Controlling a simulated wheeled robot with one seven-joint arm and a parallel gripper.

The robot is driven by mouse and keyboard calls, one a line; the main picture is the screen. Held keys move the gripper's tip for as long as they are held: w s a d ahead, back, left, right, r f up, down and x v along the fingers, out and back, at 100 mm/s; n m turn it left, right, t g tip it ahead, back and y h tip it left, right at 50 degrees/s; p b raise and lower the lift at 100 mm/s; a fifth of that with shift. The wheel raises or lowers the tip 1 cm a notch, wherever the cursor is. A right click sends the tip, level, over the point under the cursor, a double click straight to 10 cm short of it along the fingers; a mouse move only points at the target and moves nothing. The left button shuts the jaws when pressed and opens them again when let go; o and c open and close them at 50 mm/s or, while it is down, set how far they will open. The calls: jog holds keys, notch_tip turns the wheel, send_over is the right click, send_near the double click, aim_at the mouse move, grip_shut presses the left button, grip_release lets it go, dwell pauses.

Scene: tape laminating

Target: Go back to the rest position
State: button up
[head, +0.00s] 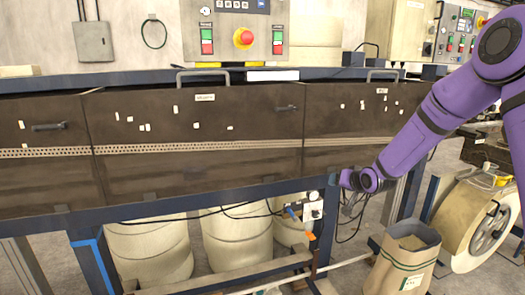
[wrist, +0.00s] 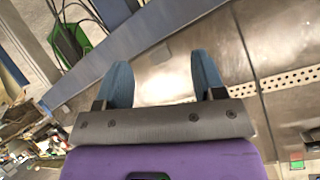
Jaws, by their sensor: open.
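My purple arm reaches in from the right in the head view. My gripper (head: 338,180) is in front of the lower edge of the long dark machine (head: 200,180), near its right-hand panel. In the wrist view, the two blue fingers of my gripper (wrist: 163,78) stand apart with nothing between them. The machine's brown panel and perforated strip (wrist: 290,80) show beyond the fingers, tilted in the picture. I cannot tell the exact distance between the fingers and the machine.
A paper sack (head: 403,262) and a large cream roll (head: 480,225) stand on the floor at the right. Cream drums (head: 150,250) are under the machine's blue frame. A valve unit with cables (head: 308,208) hangs just left of my gripper. A red emergency button (head: 243,38) is above the machine.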

jog(key=s+d+r+n+g+h, duration=0.1)
jog(key=s+r+g+h, duration=0.1)
jog(key=s+r, duration=0.8)
jog(key=s+d+r+g+h, duration=0.1)
jog(key=s+d+r+h, duration=0.1)
jog(key=s+r, duration=0.9)
jog(key=s+g, duration=0.3)
jog(key=s, duration=2.4)
jog(key=shift+d+y, duration=0.15)
jog(key=shift+y, duration=0.15)
jog(key=shift+r, duration=0.1)
